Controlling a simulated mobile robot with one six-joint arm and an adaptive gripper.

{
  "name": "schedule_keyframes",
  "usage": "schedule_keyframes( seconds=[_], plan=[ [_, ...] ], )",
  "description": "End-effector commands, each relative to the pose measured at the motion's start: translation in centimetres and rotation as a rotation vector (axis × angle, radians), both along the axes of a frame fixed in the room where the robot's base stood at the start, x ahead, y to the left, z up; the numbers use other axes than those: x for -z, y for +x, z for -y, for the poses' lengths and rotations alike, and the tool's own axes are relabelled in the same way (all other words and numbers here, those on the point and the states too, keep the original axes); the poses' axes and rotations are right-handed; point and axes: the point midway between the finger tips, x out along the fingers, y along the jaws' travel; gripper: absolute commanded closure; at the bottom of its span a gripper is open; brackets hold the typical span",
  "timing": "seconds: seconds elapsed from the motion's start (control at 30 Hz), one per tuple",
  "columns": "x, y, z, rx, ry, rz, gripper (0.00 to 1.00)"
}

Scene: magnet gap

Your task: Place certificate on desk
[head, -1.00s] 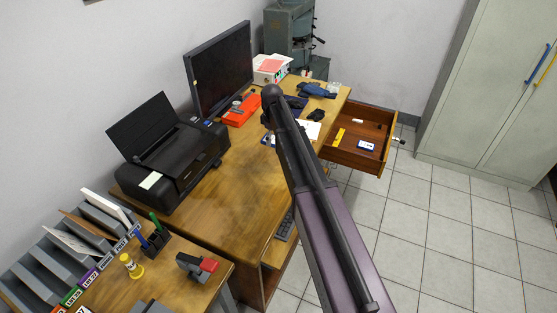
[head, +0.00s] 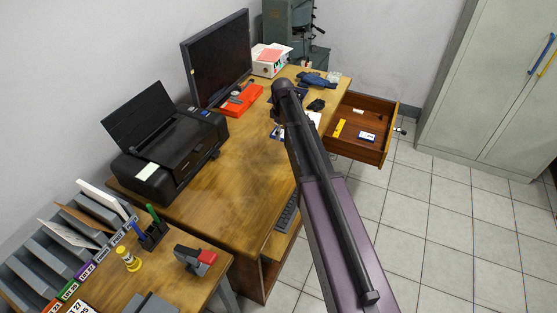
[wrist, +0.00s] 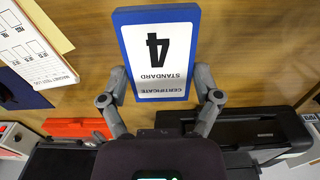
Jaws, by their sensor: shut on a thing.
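The certificate (wrist: 167,52) is a flat white card with a blue border, marked "CERTIFICATE STANDARD 4", upside down in the wrist view. My gripper (wrist: 161,86) has one finger on each side edge of it and is shut on it. The wooden desk (head: 235,180) runs along the wall in the head view, and its bare top (wrist: 255,55) is behind the certificate in the wrist view. I cannot tell whether the certificate touches the desk. In the head view my arm hides most of the gripper.
An open drawer (head: 376,154) juts out on the right, holding small items. The desk between printer and arm is clear.

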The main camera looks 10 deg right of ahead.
Motion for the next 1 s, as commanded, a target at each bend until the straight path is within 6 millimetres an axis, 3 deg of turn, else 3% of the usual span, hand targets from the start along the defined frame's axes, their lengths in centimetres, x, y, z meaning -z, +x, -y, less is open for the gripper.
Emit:
schedule_keyframes(
  seconds=[0.03, 0.2, 0.5, 1.0],
  plan=[
    [1.3, -1.1, 1.0, 0.003, 0.000, 0.000, 0.65],
    [3.9, -3.9, 4.5, 0.004, 0.000, 0.000, 0.65],
    [6.9, -8.0, 8.9, 0.002, 0.000, 0.000, 0.65],
    [7.2, -8.7, 9.8, 0.001, 0.000, 0.000, 0.65]
  ],
)
